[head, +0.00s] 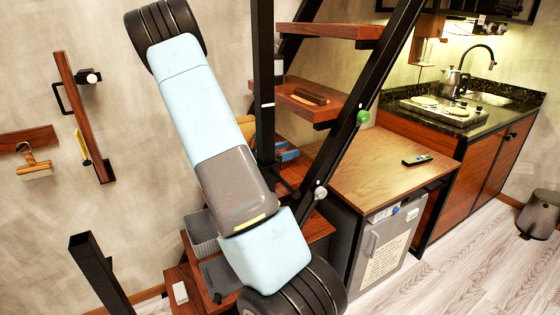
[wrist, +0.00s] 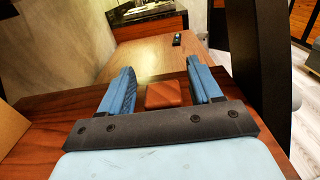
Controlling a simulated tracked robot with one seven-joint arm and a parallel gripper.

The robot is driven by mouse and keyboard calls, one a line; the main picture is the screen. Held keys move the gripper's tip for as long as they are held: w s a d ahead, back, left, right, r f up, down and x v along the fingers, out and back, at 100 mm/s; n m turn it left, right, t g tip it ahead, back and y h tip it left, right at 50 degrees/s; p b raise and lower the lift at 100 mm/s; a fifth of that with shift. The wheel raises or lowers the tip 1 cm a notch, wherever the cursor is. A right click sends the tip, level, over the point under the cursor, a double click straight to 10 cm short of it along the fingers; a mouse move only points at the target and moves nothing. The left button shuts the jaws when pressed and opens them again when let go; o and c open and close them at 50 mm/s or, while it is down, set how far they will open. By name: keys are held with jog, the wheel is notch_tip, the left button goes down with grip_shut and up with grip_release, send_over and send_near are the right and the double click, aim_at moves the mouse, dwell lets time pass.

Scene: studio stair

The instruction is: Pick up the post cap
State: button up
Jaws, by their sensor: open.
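A small reddish-brown square block, which looks like the post cap (wrist: 165,95), lies on a wooden stair tread (wrist: 50,110) in the wrist view. My gripper (wrist: 160,72) is open, with one blue finger on each side of the block. Gaps show between the block and both fingers. In the head view the blue fingers of my gripper (head: 287,153) show at a tread behind the dark stair post. I cannot make out the block there.
Dark stair stringers (head: 350,110) stand close beside my gripper. A wooden counter (head: 385,165) with a remote (head: 417,160) lies to the right. A higher tread (head: 300,97) is above. A dark post (head: 95,265) stands at the lower left.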

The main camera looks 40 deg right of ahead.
jog(key=shift+c, duration=0.4)
jog(key=c, duration=1)
jog(key=shift+o, duration=0.2)
jog(key=shift+r, duration=0.1)
